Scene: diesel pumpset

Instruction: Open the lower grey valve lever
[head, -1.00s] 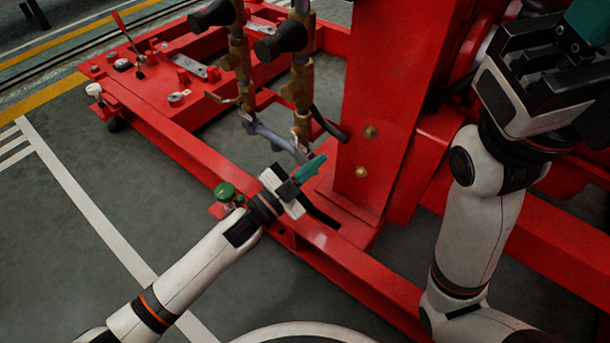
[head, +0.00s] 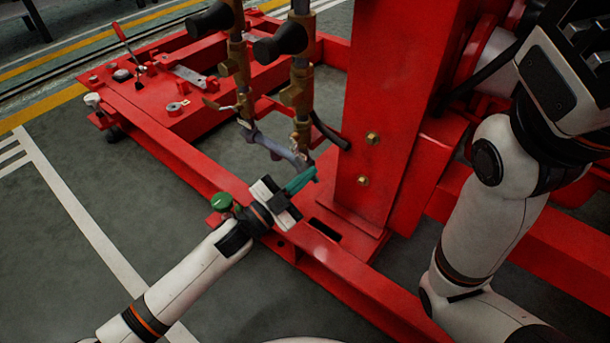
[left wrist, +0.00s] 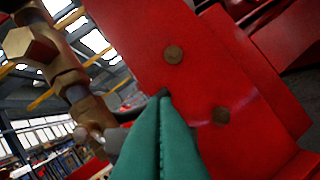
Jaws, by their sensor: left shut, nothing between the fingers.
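A brass valve pipe (head: 300,90) hangs left of the red column. At its lower end a small grey part, seemingly the lever (head: 302,157), shows just above my left fingertips; I cannot make out its exact angle. In the left wrist view a grey piece (left wrist: 116,136) sits beside the brass fitting (left wrist: 92,112), partly hidden by my fingers. My left gripper (head: 314,173) is shut and empty, its teal fingers pointing up and right; they also show in the left wrist view (left wrist: 162,105). Whether they touch the lever is unclear. My right gripper (head: 568,75) is cut off at the top right, fingertips out of frame.
The red column (head: 385,110) with brass bolts stands close right of the left fingers. A red base beam (head: 180,150) runs under the left wrist. A green-capped fitting (head: 222,201) is beside that wrist. A second brass pipe (head: 238,65) hangs to the left. Grey floor is clear at lower left.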

